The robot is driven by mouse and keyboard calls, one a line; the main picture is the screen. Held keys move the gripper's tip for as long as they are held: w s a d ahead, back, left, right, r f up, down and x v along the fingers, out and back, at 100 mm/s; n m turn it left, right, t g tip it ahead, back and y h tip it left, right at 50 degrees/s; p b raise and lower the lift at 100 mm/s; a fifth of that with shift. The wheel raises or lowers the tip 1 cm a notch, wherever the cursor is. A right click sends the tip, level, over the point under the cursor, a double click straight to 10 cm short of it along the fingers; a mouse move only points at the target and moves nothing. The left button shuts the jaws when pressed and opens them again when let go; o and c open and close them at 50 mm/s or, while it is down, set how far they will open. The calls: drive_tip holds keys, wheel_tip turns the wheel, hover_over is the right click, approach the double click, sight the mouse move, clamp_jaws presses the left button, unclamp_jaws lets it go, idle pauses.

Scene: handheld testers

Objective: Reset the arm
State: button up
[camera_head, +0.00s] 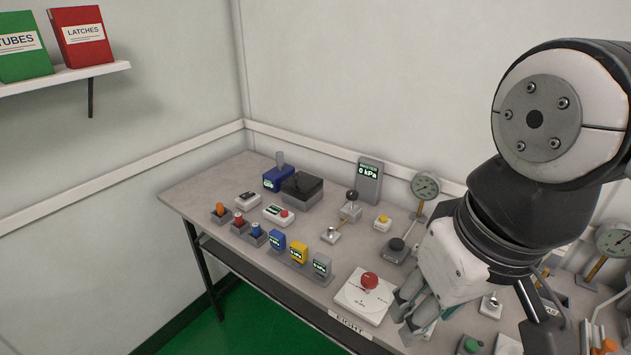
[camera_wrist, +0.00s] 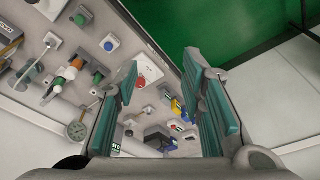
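My gripper (camera_head: 405,318) is in the head view above the front part of the table, beside a white plate with a red button (camera_head: 370,280). In the wrist view my gripper (camera_wrist: 170,72) shows two teal-padded fingers spread apart with nothing between them. Through the gap the wrist view shows the table, the red button (camera_wrist: 141,82) and several devices. My arm comes in from the right of the head view and hides part of the table there.
The grey table (camera_head: 190,187) carries several handheld testers, including blue, yellow (camera_head: 299,252) and grey (camera_head: 322,267) ones. A gauge (camera_head: 425,186) and a kPa display (camera_head: 369,180) stand at the back. A wall shelf (camera_head: 70,77) holds binders. Green floor (camera_head: 255,320) lies in front.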

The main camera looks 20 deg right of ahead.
wheel_tip(320, 180, up, 10)
drive_tip(key=t+p, duration=0.1)
drive_tip(key=p, duration=0.7)
drive_tip(key=shift+t, duration=0.4)
drive_tip(key=shift+w+d+f, duration=0.1)
drive_tip(key=shift+f, duration=0.05)
drive_tip(key=shift+d, duration=0.15)
